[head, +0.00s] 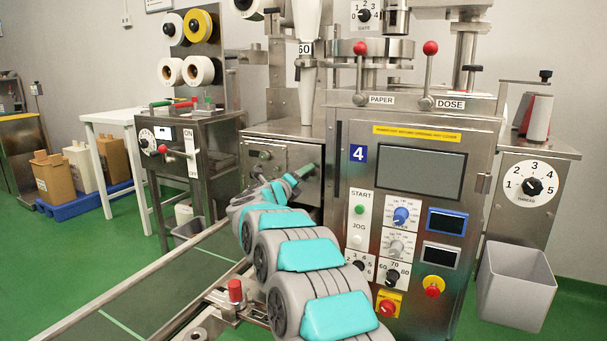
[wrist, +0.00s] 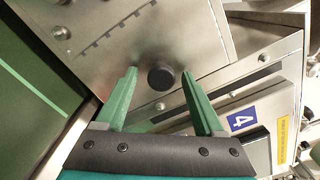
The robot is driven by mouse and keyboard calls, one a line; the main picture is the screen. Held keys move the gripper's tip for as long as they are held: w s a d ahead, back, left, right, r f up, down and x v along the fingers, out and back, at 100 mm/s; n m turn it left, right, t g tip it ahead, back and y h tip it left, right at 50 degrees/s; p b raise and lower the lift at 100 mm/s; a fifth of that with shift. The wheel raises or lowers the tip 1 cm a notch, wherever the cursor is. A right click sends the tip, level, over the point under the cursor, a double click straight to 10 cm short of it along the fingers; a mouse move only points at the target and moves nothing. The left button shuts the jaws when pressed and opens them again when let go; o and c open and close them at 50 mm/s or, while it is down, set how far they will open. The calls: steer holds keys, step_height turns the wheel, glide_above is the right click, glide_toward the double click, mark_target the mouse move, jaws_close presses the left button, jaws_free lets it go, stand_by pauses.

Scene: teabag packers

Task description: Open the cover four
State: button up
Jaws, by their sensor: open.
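Cover four is a flat steel panel (wrist: 120,40) that fills the upper part of the wrist view, with a round black knob (wrist: 161,77) near its lower edge. The cover looks shut. In the head view it is the steel front (head: 292,153) left of the blue number 4 plate (head: 358,153), partly hidden by my arm. My gripper (wrist: 158,73) has two green fingers, open and apart, with the knob seen between their tips. No contact with the knob is visible. My gripper also shows in the head view (head: 298,176) in front of the cover.
The control panel (head: 430,135) with buttons and dials stands right of the cover. A conveyor rail (head: 150,275) runs at lower left. Red-knobbed PAPER and DOSE levers (head: 430,48) stand above. Green floor is open at left.

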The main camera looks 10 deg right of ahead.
steer(key=shift+w+d+r, duration=0.1)
steer(key=shift+w+d, duration=0.2)
steer(key=shift+w, duration=0.05)
jaws_close()
stand_by(0.4)
stand_by(0.9)
